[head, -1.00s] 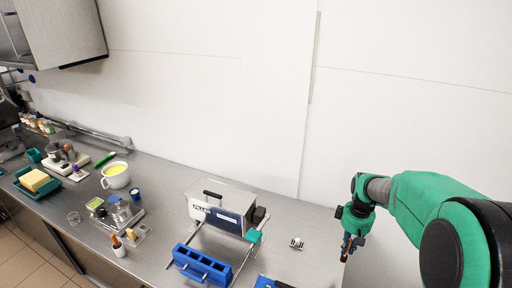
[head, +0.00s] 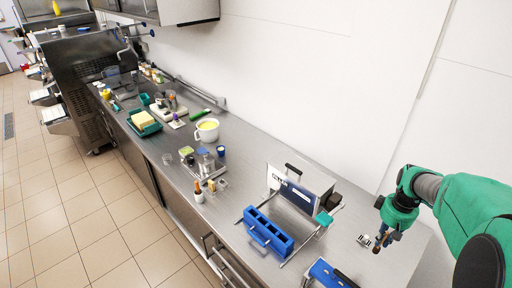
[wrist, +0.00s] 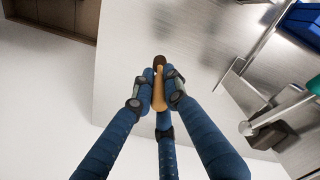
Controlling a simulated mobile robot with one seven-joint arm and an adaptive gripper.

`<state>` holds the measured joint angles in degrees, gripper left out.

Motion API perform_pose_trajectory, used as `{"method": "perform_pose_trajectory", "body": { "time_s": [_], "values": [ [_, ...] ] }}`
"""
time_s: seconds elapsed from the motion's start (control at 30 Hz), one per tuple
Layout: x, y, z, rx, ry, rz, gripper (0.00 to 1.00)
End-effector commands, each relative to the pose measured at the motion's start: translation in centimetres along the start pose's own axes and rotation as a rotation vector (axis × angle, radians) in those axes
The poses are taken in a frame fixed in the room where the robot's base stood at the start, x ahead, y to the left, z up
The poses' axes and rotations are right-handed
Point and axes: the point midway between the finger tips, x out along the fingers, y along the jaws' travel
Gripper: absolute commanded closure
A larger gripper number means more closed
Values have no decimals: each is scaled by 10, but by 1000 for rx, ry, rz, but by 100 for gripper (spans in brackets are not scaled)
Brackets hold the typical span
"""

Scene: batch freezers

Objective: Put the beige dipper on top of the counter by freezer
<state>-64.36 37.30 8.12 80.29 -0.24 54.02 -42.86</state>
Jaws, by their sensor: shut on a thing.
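My gripper (head: 386,236) is at the right of the head view, over the right end of the steel counter (head: 250,160). In the wrist view its blue fingers (wrist: 160,92) are closed around a slim beige object with a dark tip, which looks like the beige dipper (wrist: 162,100). The fingers hide part of it. In the head view only a small brownish bit of it shows below the fingers. A steel machine, seemingly a freezer (head: 95,70), stands at the far left end of the counter.
A white filling machine (head: 300,190) with a blue mould (head: 267,232) stands on the near counter. A white bowl (head: 207,131), small scales, bottles and a teal tray with a yellow block (head: 144,119) stand farther left. Tiled floor (head: 60,210) is clear at left.

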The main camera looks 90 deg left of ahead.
Motion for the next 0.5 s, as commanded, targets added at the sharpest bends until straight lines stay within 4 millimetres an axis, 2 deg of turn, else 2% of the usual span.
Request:
{"method": "perform_pose_trajectory", "body": {
  "time_s": [0.27,0.5],
  "values": [
    [2,0,0,0,0,0,100],
    [26,0,1,0,-2,-1,100]
  ]
}}
